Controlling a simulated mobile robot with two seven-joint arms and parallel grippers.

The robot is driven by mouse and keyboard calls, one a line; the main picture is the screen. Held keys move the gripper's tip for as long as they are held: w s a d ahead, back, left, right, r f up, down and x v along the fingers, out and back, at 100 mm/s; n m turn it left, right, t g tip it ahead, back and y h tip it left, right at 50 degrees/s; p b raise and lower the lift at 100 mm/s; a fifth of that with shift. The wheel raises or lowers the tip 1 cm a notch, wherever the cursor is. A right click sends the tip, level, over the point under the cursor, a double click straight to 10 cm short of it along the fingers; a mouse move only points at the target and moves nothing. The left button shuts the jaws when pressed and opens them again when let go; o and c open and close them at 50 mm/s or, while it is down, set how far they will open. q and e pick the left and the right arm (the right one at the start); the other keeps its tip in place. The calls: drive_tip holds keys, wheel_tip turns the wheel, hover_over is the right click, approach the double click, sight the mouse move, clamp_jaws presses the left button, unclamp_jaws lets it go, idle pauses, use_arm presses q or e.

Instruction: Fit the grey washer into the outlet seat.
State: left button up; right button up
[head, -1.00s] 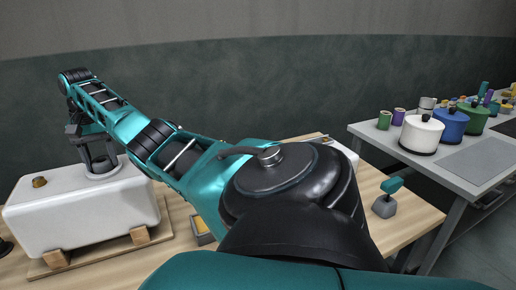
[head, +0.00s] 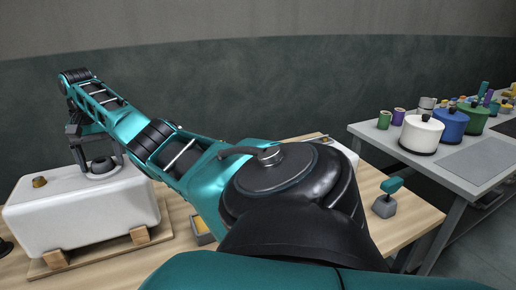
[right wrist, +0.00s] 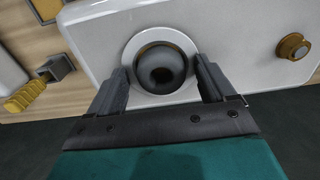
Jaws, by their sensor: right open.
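The grey washer (head: 102,164) is a dark, rounded ring at the round white outlet seat (head: 88,173) on top of the white tank (head: 75,215). In the right wrist view the washer (right wrist: 160,66) lies inside the pale ring of the seat (right wrist: 133,50), with a dark hole in its middle. In the head view it stands a little above the rim; I cannot tell how firmly it sits. My right gripper (head: 100,162) is open, pointing down, with one finger on each side of the washer and apart from it. My left gripper is not in view.
A brass knob (head: 40,181) stands on the tank, which rests on wooden blocks (head: 139,236). A yellow-handled tool (right wrist: 28,95) lies beside it. A grey table (head: 420,165) with pots is at right.

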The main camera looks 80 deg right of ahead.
drive_tip(key=shift+r, duration=3.95)
drive_tip(key=shift+r, duration=0.1)
drive_tip(key=shift+r, duration=0.25)
wheel_tip(320, 180, up, 12)
drive_tip(key=shift+r, duration=0.1)
